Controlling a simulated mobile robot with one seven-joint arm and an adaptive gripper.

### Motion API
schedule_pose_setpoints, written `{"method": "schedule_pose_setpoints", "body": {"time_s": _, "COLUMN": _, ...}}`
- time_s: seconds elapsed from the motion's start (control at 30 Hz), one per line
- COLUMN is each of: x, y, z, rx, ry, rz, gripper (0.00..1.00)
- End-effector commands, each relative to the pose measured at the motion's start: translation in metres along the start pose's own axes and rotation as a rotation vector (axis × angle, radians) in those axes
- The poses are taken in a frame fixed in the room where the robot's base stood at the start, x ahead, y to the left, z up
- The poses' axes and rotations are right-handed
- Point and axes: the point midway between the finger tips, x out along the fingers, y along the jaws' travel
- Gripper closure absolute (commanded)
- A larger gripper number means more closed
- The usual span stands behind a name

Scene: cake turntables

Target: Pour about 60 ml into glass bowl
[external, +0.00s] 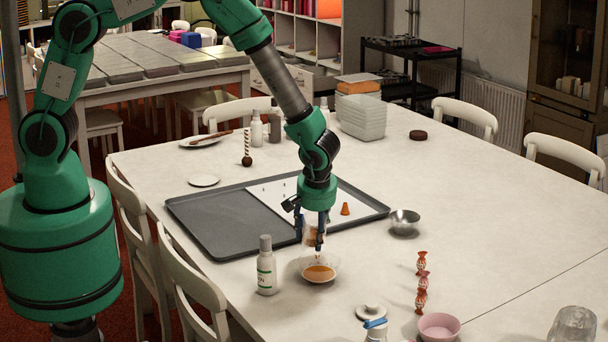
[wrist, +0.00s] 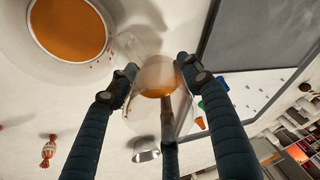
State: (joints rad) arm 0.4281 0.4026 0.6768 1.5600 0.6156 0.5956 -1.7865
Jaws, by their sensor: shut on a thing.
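The clear glass bowl (external: 336,262) stands on the table below my gripper, with orange liquid in its bottom. In the wrist view the bowl (wrist: 75,60) is at the upper left. My gripper (external: 313,232) is shut on a clear glass vessel (wrist: 155,75) that holds some orange liquid, and keeps it above the table beside and over the bowl. The vessel looks tilted, with its mouth toward the bowl. Small orange-red specks show between vessel and bowl in the wrist view. The liquid level in the vessel is hard to read.
A white bottle (external: 266,266) stands close left of the bowl. A dark tray (external: 215,250) with a white sheet and a small orange cone (external: 346,209) lies behind. A metal bowl (external: 404,222) and wrapped candies (external: 422,282) are to the right.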

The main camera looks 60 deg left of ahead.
Motion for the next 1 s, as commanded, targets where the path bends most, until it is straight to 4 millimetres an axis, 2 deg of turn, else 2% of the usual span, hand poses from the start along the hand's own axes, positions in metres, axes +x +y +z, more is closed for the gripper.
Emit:
{"method": "schedule_pose_setpoints", "body": {"time_s": 0.37, "x": 0.030, "y": -0.001, "z": -0.002, "rx": -0.001, "ry": -0.140, "rz": 0.044, "gripper": 0.94}}
{"method": "schedule_pose_setpoints", "body": {"time_s": 1.0, "x": 0.037, "y": -0.002, "z": -0.008, "rx": 0.000, "ry": -0.269, "rz": 0.086, "gripper": 0.94}}
